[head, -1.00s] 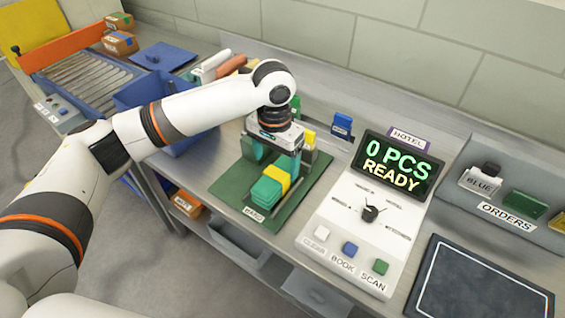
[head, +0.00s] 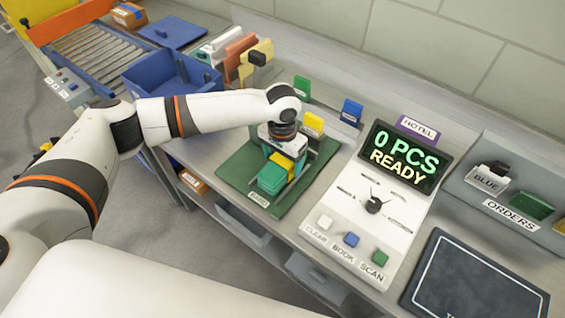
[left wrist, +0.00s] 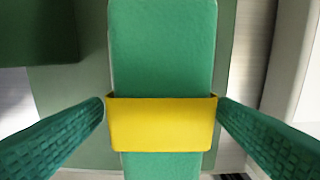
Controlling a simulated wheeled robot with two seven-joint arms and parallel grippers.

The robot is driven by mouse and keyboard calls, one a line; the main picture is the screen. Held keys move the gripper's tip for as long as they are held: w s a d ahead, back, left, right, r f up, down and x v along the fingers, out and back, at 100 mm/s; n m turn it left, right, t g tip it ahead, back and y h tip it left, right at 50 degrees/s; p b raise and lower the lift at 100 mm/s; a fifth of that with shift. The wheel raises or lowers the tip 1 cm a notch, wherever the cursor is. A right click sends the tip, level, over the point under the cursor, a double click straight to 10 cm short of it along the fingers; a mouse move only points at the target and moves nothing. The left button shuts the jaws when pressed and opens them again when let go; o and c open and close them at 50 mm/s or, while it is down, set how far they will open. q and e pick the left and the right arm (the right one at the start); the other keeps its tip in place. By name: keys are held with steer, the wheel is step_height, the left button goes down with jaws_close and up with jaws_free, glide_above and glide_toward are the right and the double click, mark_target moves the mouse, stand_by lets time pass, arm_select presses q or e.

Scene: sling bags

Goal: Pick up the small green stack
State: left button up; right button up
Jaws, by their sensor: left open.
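The small green stack (head: 271,181) has a yellow band (head: 283,163) around it and lies on the dark green mat (head: 236,166). In the left wrist view the green stack (left wrist: 160,50) runs lengthwise through the middle, with the yellow band (left wrist: 160,126) across it. My left gripper (left wrist: 160,101) is open, with one teal finger on each side of the stack at the band. The fingertips look very close to the band's edges; contact cannot be told. In the head view my left gripper (head: 285,160) is over the stack and hides part of it. My right gripper is not in view.
A grey console (head: 352,228) with a display reading "0 PCS READY" stands right of the mat. Behind the mat are a yellow block (head: 312,123) and a blue block (head: 351,111). A blue bin (head: 160,72) stands to the left. A dark pad (head: 475,280) lies at the right.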

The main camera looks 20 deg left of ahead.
arm_select(q)
steer(key=shift+f, duration=0.95)
steer(key=c, duration=1.2)
